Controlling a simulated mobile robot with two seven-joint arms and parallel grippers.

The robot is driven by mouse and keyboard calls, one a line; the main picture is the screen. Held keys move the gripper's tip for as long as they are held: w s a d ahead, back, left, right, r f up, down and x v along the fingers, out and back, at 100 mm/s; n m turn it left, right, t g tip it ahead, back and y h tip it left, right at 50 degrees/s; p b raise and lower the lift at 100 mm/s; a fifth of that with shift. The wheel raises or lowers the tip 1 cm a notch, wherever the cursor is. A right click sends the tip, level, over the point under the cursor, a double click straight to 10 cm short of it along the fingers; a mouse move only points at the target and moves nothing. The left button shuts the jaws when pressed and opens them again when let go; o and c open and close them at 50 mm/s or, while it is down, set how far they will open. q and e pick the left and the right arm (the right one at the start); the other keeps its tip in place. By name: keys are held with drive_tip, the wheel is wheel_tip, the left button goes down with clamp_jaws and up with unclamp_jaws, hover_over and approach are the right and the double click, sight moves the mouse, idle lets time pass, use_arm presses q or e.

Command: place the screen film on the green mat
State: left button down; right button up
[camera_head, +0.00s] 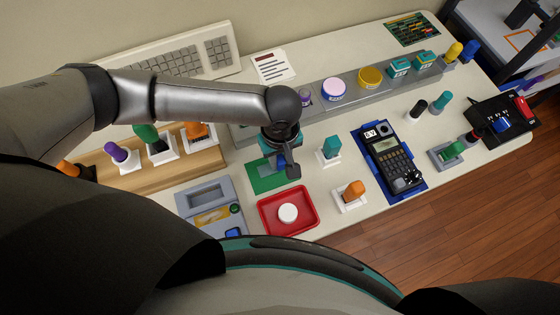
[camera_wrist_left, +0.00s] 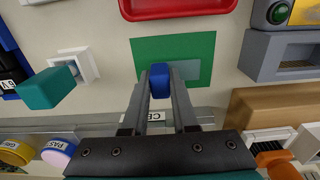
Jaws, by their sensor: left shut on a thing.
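The green mat (camera_head: 262,180) lies on the table below my left gripper (camera_head: 287,162). It also shows in the left wrist view (camera_wrist_left: 150,48). There my left gripper (camera_wrist_left: 160,84) is shut on a blue block-like grip (camera_wrist_left: 160,74). A pale, see-through rectangle, seemingly the screen film (camera_wrist_left: 188,69), shows beside the blue grip, over the mat. I cannot tell whether it touches the mat or hangs just above it. The fingers hide part of it. My right gripper is not in view.
A red tray (camera_head: 266,218) with a white disc stands in front of the mat. A grey box (camera_head: 188,201) is to its left, a teal-handled piece (camera_head: 332,148) to its right. A grey rack (camera_head: 320,105) runs behind. A calculator-like handheld (camera_head: 390,152) lies further right.

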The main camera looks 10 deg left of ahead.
sight(280, 160)
use_arm(q)
wheel_tip(280, 160, down, 2)
drive_tip(key=shift+f, duration=0.1)
drive_tip(key=c, duration=0.7)
unclamp_jaws()
wheel_tip(280, 160, up, 12)
drive_tip(key=p, duration=0.3)
drive_tip(key=shift+p, duration=0.35)
drive_tip(key=shift+s, duration=0.1)
